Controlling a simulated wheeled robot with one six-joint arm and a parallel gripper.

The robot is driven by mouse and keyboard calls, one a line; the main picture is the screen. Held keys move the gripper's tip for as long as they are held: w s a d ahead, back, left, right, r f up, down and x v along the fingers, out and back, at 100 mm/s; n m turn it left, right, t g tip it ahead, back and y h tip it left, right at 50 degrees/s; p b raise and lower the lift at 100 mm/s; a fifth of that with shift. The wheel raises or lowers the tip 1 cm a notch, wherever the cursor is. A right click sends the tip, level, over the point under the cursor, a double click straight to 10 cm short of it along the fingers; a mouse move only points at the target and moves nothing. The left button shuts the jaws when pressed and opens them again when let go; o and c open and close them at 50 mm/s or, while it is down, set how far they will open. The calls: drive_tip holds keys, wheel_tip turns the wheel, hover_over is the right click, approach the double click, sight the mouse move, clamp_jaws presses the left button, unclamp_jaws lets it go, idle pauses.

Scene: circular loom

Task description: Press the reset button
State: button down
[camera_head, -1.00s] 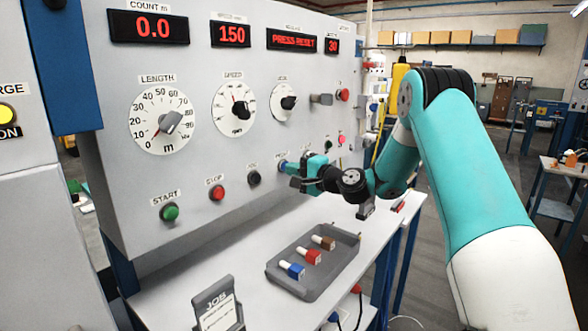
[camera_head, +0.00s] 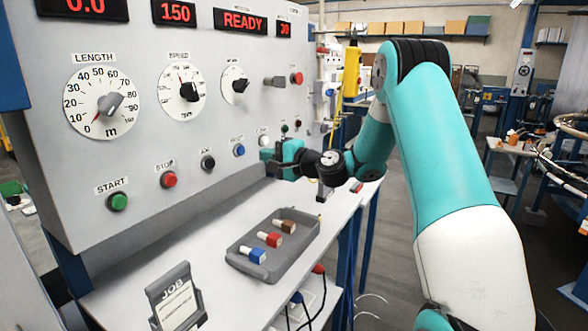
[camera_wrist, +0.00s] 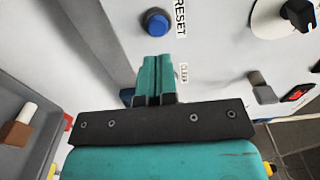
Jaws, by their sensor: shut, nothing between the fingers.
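The reset button (camera_head: 239,151) is a blue round button on the grey control panel, between the black button and the pale button. In the wrist view the blue button (camera_wrist: 155,22) sits beside its RESET label, beyond my fingertips, with a gap. My gripper (camera_head: 268,155) is right of the blue button in the head view, near the panel, below the pale button. My gripper's teal fingers (camera_wrist: 158,62) are together and empty, and a CLEAR label shows just right of them. The panel display (camera_head: 241,21) reads READY.
Green START (camera_head: 118,201), red STOP (camera_head: 168,180) and black (camera_head: 208,163) buttons line the panel to the left. A grey tray (camera_head: 243,262) with several coloured pieces lies on the white table below my gripper. A job card holder (camera_head: 176,300) stands in front.

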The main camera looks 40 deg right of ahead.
drive_tip(key=b+v, duration=0.2)
drive_tip(key=v, duration=0.5)
drive_tip(key=shift+s, duration=0.35)
drive_tip(key=shift+a+f, duration=0.1)
drive_tip(key=shift+a, duration=0.1)
idle(0.6)
